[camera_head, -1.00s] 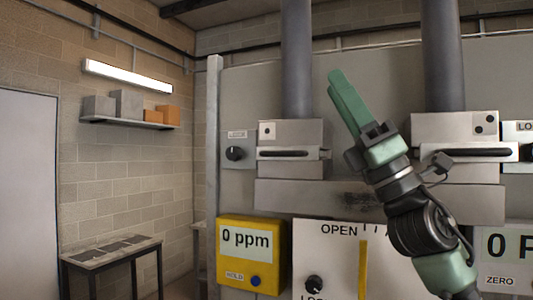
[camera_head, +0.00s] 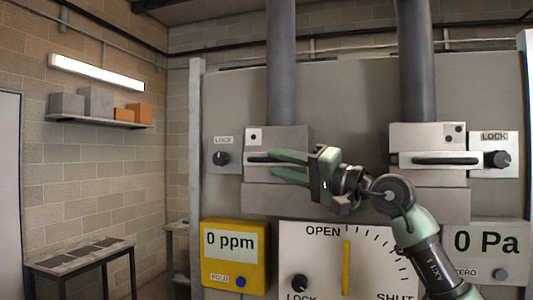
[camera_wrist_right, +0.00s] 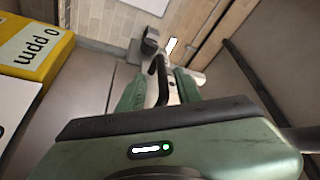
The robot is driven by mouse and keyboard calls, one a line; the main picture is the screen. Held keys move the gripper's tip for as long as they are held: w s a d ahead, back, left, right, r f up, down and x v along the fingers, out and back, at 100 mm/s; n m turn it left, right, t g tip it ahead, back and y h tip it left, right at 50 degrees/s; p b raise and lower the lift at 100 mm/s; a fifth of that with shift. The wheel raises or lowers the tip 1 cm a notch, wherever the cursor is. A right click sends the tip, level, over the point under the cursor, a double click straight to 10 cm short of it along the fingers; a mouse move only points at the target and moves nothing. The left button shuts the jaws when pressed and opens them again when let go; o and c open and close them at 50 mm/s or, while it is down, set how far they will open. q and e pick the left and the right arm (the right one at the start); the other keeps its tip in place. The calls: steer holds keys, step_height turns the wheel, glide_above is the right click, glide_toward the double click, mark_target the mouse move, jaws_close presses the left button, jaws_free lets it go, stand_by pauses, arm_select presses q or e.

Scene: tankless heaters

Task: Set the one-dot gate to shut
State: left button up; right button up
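The one-dot gate (camera_head: 282,138) is the left grey metal box on the panel, marked with a single black dot, under a grey pipe. Its black bar handle (camera_head: 256,160) lies level across the front, its right part hidden by my gripper. My right gripper (camera_head: 271,163) is open and points left, one finger above and one below the handle line. In the right wrist view the black handle (camera_wrist_right: 157,82) shows between the two spread fingers; I cannot tell if they touch it. My left gripper is out of view.
A LOCK knob (camera_head: 221,158) sits left of the gate. The two-dot gate (camera_head: 420,136) is at right with its own LOCK knob (camera_head: 501,159). Below are a yellow ppm meter (camera_head: 235,279), an OPEN–SHUT dial (camera_head: 318,262) with its yellow pointer upright, and a Pa display (camera_head: 486,243).

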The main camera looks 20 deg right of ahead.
mark_target(266, 160)
steer(key=p+x, duration=0.1)
steer(key=x, duration=0.2)
steer(key=shift+s+a+r, duration=0.15)
steer(key=shift+s+r, duration=0.05)
steer(key=shift+w+a, duration=0.25)
steer(key=shift+w, duration=0.25)
steer(key=shift+f, duration=0.1)
jaws_close()
stand_by(0.8)
